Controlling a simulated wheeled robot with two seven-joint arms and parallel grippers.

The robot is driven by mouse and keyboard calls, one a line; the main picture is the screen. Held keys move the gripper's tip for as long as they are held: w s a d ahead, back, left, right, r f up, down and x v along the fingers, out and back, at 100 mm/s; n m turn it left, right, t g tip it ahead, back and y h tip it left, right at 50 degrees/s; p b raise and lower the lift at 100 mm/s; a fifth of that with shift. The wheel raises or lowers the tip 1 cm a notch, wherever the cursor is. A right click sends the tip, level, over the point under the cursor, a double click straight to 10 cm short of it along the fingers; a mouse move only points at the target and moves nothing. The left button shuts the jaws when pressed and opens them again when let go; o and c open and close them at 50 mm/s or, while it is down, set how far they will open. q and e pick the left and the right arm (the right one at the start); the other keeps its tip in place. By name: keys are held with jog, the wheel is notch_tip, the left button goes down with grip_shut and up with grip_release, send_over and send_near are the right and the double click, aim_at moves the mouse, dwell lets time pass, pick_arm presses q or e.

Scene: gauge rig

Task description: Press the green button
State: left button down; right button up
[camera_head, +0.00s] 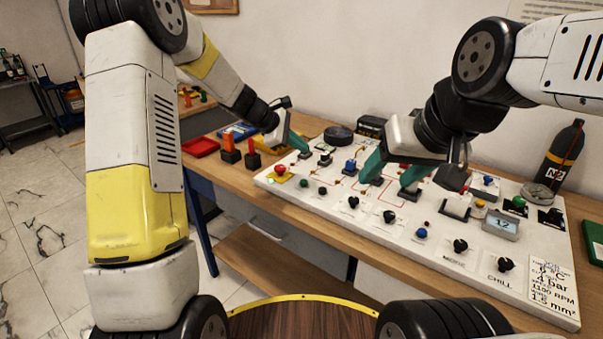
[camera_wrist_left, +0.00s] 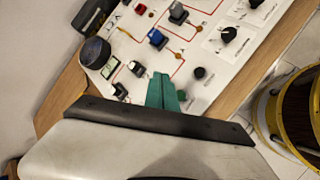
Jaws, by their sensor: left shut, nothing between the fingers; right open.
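The white panel (camera_head: 330,220) carries several buttons, knobs and switches. A small dark green button (camera_head: 304,183) sits near its left front edge. A brighter green cap (camera_head: 519,202) sits on a black base at the right; I cannot tell which one the task means. My left gripper (camera_head: 302,150) is shut and empty, with teal fingers over the panel's far left part; the fingers also show in the left wrist view (camera_wrist_left: 162,93). My right gripper (camera_head: 393,172) is open above the panel's middle, its fingers spread and partly hiding controls there.
A red mushroom button (camera_head: 280,171) on a yellow plate is near the panel's left edge. Red and orange handles on black blocks (camera_head: 231,155) stand left of the panel. A black bottle (camera_head: 562,155) stands at the back right. A wooden table (camera_head: 232,175) holds the panel.

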aim_at(301, 182)
pick_arm(q)
jog(key=shift+f, duration=0.1)
jog(key=shift+f, duration=4.35)
jog(key=shift+f, duration=0.4)
jog(key=shift+f, duration=0.5)
jog(key=shift+r, duration=0.95)
jog(key=shift+r, duration=2.5)
